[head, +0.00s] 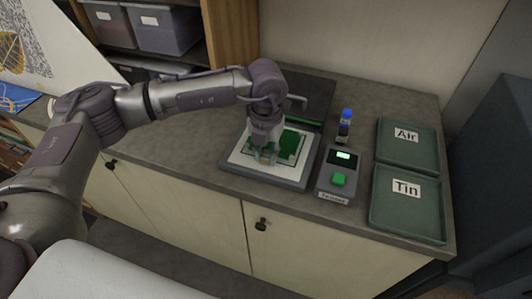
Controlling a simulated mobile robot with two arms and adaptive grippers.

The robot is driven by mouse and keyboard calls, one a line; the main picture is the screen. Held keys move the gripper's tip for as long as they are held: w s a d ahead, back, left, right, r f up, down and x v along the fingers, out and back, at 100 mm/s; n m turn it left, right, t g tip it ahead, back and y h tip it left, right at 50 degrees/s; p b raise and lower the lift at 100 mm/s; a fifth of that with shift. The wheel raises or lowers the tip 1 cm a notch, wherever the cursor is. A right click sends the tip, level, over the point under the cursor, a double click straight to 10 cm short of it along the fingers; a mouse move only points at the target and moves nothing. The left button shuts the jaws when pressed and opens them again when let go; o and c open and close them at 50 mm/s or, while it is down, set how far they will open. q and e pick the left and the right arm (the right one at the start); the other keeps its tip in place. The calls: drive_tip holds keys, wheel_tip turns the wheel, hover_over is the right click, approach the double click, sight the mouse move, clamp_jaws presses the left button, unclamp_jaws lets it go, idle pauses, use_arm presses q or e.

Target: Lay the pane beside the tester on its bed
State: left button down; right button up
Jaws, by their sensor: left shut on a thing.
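The tester (325,183) is a small grey box with a lit green display and a green button, on the counter. To its left lies the bed (240,155), a white surface with a dark outline in a grey frame. My left gripper (267,157) points down over the bed and is shut on the green pane (291,146). The pane shows to the right of the fingers, at or just above the white surface; I cannot tell whether it touches. The fingers hide part of it. My right gripper is not in view.
Two green trays stand at the right, labelled Air (405,154) and Tin (382,212). A small dark bottle with a blue cap (346,115) stands behind the tester. The counter left of the bed is clear.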

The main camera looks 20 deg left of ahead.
use_arm(q)
drive_tip(key=shift+f+b, duration=0.15)
drive_tip(key=shift+b, duration=0.15)
idle(0.6)
drive_tip(key=c, duration=0.8)
unclamp_jaws()
drive_tip(key=shift+c, duration=0.2)
